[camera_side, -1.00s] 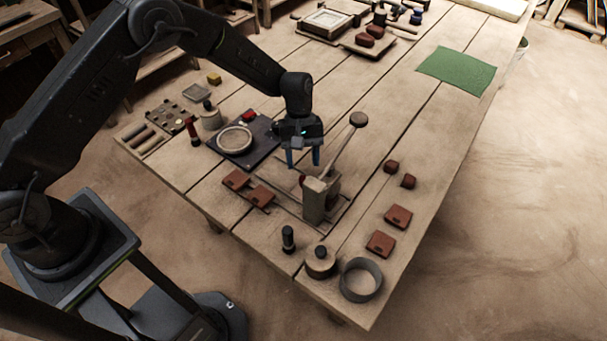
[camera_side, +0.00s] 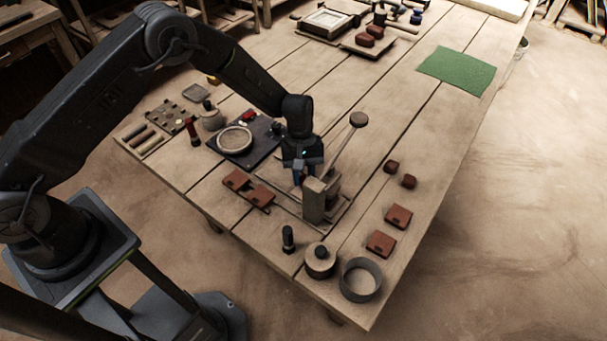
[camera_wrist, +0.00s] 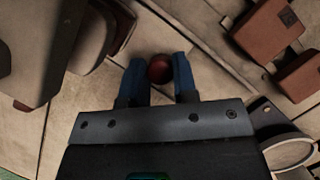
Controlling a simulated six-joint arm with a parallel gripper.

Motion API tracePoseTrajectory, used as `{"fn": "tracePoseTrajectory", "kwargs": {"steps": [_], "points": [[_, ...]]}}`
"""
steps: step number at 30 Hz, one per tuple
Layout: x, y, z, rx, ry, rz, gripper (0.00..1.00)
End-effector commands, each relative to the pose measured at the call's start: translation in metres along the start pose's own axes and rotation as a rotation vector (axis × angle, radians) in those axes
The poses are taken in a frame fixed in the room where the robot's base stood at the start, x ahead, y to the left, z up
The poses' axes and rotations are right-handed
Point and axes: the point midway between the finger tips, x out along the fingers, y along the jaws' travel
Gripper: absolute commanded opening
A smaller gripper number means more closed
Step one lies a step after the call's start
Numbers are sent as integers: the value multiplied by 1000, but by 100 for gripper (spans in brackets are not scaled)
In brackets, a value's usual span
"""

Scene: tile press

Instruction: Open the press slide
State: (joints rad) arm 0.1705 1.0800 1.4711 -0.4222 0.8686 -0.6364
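The press (camera_side: 314,201) is a small beige block with a long lever on a wooden base near the front of the table. The lever ends in a dark round knob (camera_side: 358,119) up and to the right. A dark red ball knob (camera_wrist: 159,69) shows in the wrist view. My gripper (camera_wrist: 159,75) points down over it, with one blue finger on each side and little space between fingers and ball. The fingers are apart; I cannot tell whether they touch it. In the side view my gripper (camera_side: 306,176) is just behind the press block, which partly hides the fingertips.
Red-brown tiles (camera_side: 248,190) lie left of the press and more tiles (camera_side: 390,228) lie to its right. A dark board with a round dish (camera_side: 235,140) is behind left.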

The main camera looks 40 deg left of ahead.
Motion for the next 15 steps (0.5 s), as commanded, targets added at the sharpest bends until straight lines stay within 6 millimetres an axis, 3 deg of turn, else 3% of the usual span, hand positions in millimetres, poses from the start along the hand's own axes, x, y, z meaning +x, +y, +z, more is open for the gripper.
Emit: {"fn": "tracePoseTrajectory", "kwargs": {"steps": [7, 15], "points": [[0, 0, 0, 0, 0, 0, 0], [-1, -2, -2, -1, 0, 1, 0]]}}
